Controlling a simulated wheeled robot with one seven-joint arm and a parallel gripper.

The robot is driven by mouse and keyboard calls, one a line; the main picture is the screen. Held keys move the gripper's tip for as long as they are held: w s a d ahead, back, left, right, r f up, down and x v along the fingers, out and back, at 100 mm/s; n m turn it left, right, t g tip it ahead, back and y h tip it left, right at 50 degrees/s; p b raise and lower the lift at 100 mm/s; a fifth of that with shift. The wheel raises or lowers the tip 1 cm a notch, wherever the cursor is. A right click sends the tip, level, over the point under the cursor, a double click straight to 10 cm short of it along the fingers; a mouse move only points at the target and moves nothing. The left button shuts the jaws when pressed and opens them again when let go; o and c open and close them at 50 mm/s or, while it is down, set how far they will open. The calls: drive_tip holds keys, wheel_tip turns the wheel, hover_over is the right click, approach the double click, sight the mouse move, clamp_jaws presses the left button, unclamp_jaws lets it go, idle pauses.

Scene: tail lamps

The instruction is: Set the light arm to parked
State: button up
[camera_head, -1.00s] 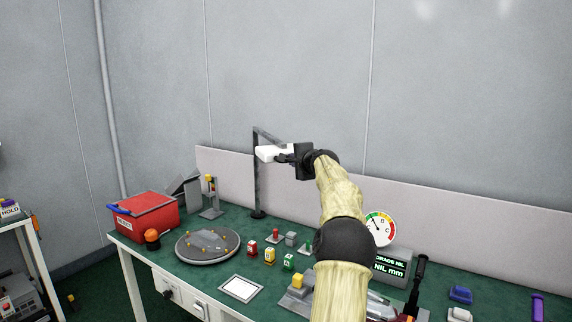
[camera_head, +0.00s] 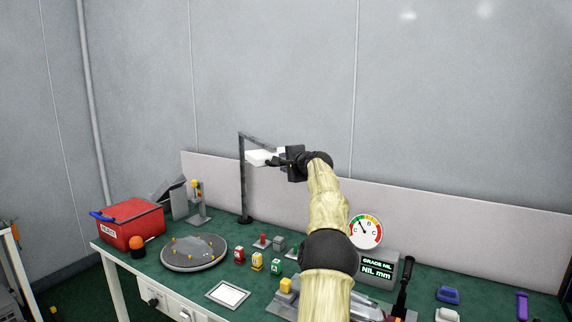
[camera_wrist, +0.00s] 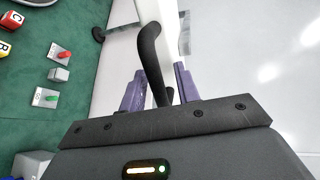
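The light arm (camera_head: 260,139) is a dark post with a bar at its top, standing at the back of the bench. A white lamp head (camera_head: 257,158) hangs below the bar. My gripper (camera_head: 278,162) is at the right end of the lamp head and partly hides it. In the wrist view its purple fingers (camera_wrist: 160,92) are spread, with a dark curved handle (camera_wrist: 150,50) between or just beyond them. Gaps show beside the handle, so I see no firm grip. The white lamp part also shows behind the handle (camera_wrist: 157,12).
The green bench holds a red bin (camera_head: 131,224), a round grey plate (camera_head: 194,252), several small coloured blocks, a dial gauge (camera_head: 365,231) and a black lever (camera_head: 403,286). A low pale panel (camera_head: 450,212) runs behind. The air above the bench is mostly clear.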

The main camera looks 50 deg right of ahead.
drive_tip(key=shift+f, duration=0.1)
drive_tip(key=b+v, duration=0.7)
drive_tip(key=v, duration=1)
drive_tip(key=shift+s+b, duration=0.25)
drive_tip(key=shift+b, duration=0.15)
